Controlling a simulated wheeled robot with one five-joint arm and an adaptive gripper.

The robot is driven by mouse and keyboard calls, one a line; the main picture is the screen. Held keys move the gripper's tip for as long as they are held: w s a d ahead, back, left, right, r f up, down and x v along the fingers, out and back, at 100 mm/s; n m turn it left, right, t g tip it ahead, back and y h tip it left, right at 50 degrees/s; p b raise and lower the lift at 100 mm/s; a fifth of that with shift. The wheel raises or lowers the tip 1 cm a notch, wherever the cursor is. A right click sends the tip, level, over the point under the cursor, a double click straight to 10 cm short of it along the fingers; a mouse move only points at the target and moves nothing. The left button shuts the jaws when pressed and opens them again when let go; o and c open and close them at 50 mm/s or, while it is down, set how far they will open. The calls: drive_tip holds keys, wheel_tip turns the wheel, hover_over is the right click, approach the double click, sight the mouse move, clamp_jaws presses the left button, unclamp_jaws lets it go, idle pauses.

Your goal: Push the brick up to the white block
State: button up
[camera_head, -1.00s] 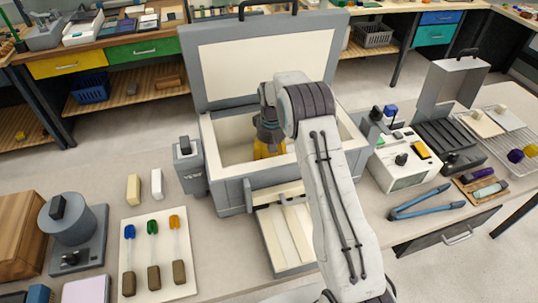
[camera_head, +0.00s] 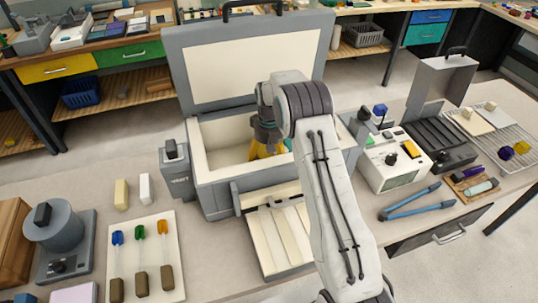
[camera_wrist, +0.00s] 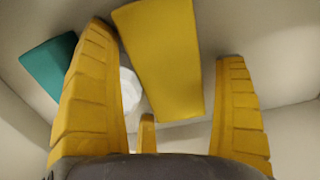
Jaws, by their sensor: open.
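My gripper (camera_head: 266,150) reaches down into the open cream-lined chamber of a grey box (camera_head: 215,200). In the wrist view its yellow fingers (camera_wrist: 165,46) are spread wide. A flat yellow slab (camera_wrist: 163,65) lies between and beyond them; I cannot tell whether it touches a finger. A teal block (camera_wrist: 46,72) lies to the left, partly behind the left finger, and shows as a small patch in the head view (camera_head: 288,145). A white piece (camera_wrist: 130,90) shows between the left finger and the slab, partly hidden. Which piece is the brick is unclear.
The chamber walls stand close around my gripper, with the raised lid (camera_head: 250,70) behind. On the table at left stand a cream block (camera_head: 121,194) and a white block (camera_head: 145,188), near a white board (camera_head: 170,235) with several coloured-tipped rods. An instrument (camera_head: 395,165) stands right.

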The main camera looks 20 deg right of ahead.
drive_tip(key=shift+o, duration=0.4)
wheel_tip(320, 180, up, 11)
drive_tip(key=shift+f, duration=0.1)
drive_tip(key=shift+r, duration=0.6)
idle(0.3)
